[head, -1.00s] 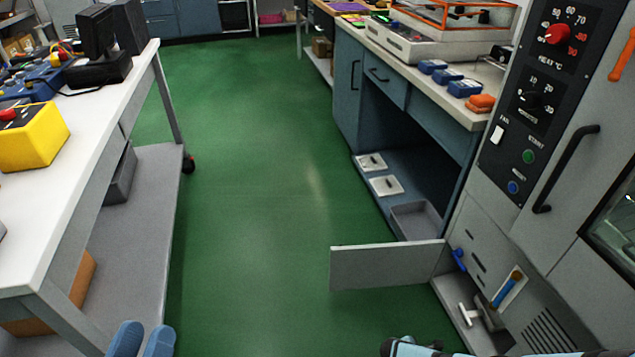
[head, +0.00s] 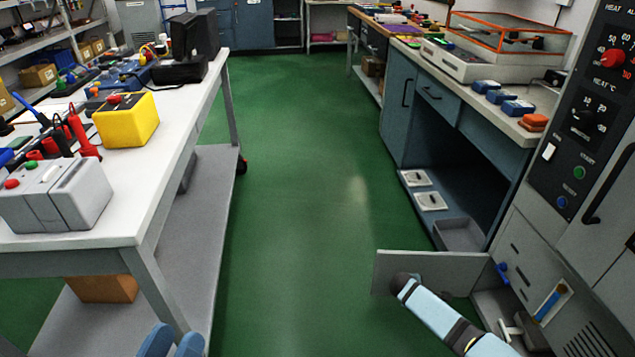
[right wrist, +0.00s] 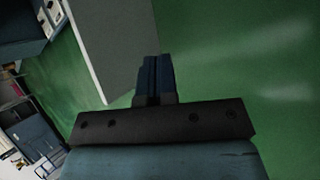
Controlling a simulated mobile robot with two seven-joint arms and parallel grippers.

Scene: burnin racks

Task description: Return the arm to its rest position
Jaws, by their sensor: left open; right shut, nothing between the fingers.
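An open grey door (head: 440,272) juts out from the oven cabinet close by my right arm. The white table (head: 170,190) carries a yellow box (head: 127,119) and a grey box (head: 60,197). The green floor (head: 310,200) between table and cabinets is clear.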

